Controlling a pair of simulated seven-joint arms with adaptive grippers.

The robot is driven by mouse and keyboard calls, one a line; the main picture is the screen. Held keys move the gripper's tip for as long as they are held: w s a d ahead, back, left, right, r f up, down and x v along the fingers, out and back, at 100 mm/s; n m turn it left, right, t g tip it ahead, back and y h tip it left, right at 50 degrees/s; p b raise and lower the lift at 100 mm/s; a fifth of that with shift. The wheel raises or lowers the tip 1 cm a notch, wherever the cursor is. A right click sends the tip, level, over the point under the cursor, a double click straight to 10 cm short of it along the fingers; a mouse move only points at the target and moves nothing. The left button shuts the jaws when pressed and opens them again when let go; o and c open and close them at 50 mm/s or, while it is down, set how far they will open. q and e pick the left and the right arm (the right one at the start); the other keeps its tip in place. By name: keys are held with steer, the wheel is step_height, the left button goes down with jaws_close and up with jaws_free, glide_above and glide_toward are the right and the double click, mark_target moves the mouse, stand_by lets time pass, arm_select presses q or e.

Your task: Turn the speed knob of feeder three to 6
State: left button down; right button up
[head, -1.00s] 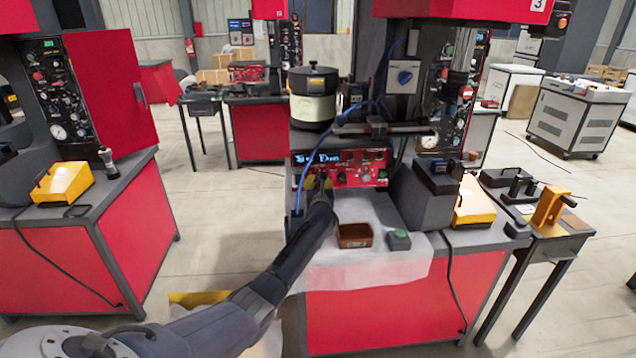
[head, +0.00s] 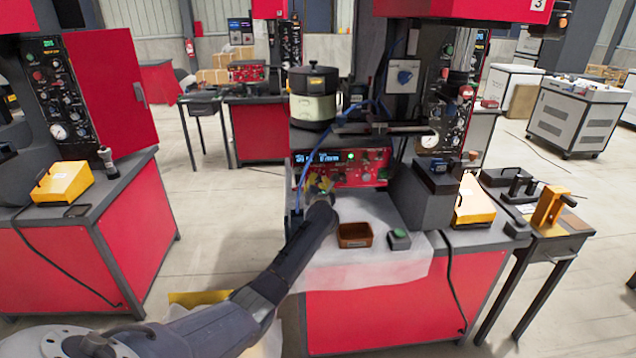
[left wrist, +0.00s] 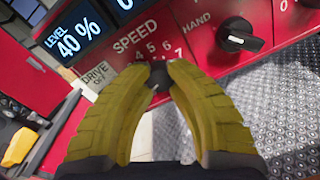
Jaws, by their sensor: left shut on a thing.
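The red control panel (head: 345,172) of the feeder stands under the bowl, on the machine marked 3. In the left wrist view my left gripper (left wrist: 158,72) has its yellow fingertips closed around the small dark speed knob (left wrist: 157,80), under the printed word SPEED (left wrist: 135,39). The scale figures 4 to 7 show above the fingertips; the fingers hide most of the knob, so I cannot read its pointer. In the head view my left gripper (head: 318,184) is at the lower left of the panel. My right gripper is out of view.
A black HAND knob (left wrist: 240,35) sits close right of the speed knob. A blue display (left wrist: 75,32) reads LEVEL 40 %. In front of the panel lie a brown tray (head: 355,235) and a green-button box (head: 399,238). The feeder bowl (head: 313,95) stands above.

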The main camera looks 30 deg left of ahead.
arm_select(q)
steer(key=m, duration=0.7)
steer(key=shift+w+r, duration=0.1)
steer(key=shift+r, duration=0.15)
steer(key=m, duration=0.3)
steer(key=shift+m+g, duration=0.3)
steer(key=m, duration=0.4)
steer(key=shift+d+y, duration=0.1)
steer(key=shift+y, duration=0.2)
steer(key=m, duration=0.3)
steer(key=shift+f+m, duration=0.1)
steer(key=shift+m, duration=0.3)
steer(key=m, duration=0.4)
steer(key=shift+f+y, duration=0.1)
steer(key=shift+y, duration=0.2)
steer(key=m, duration=0.3)
steer(key=shift+f+m, duration=0.1)
steer(key=shift+m, duration=0.3)
steer(key=shift+f+m, duration=0.1)
steer(key=shift+m, duration=1.6)
steer(key=shift+f, duration=0.1)
